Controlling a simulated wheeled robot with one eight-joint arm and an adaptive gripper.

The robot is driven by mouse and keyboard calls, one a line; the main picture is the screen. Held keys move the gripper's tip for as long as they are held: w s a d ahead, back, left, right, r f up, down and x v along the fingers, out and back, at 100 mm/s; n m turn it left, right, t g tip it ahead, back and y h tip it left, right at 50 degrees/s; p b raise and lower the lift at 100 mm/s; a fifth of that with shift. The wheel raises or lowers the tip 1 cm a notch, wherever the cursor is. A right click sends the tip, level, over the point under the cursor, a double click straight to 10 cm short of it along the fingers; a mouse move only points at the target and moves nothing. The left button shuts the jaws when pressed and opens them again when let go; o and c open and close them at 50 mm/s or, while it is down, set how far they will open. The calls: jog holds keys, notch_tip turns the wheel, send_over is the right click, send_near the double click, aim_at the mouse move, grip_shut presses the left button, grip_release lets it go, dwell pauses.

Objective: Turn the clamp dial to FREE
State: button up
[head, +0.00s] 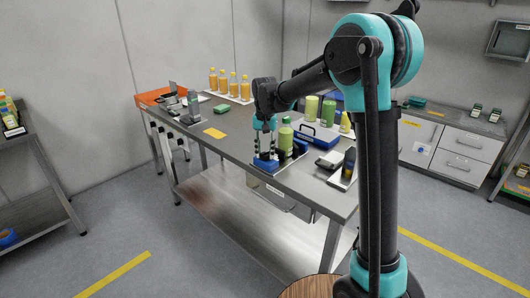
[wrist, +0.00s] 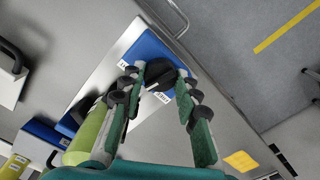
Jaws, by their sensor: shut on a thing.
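The clamp dial (wrist: 160,74) is a black round knob on top of a blue block (wrist: 146,46) in the wrist view. In the head view my gripper (head: 265,152) points down at the blue block (head: 266,164) near the table's front edge. The dial is hidden there by the fingers.
A green bottle (head: 285,139) stands close beside my gripper and also shows in the wrist view (wrist: 88,137). A blue case (head: 318,136) and a dark device (head: 348,165) stand to the right. The table around the yellow card (head: 214,133) is mostly clear.

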aim_at(265, 154)
jog(key=n, duration=0.5)
jog(key=shift+n, duration=0.3)
jog(key=n, duration=0.5)
jog(key=shift+n, duration=0.4)
jog(key=o, duration=1.2)
jog(key=shift+c, duration=0.2)
notch_tip(265, 154, up, 12)
jog(key=shift+s, duration=0.1)
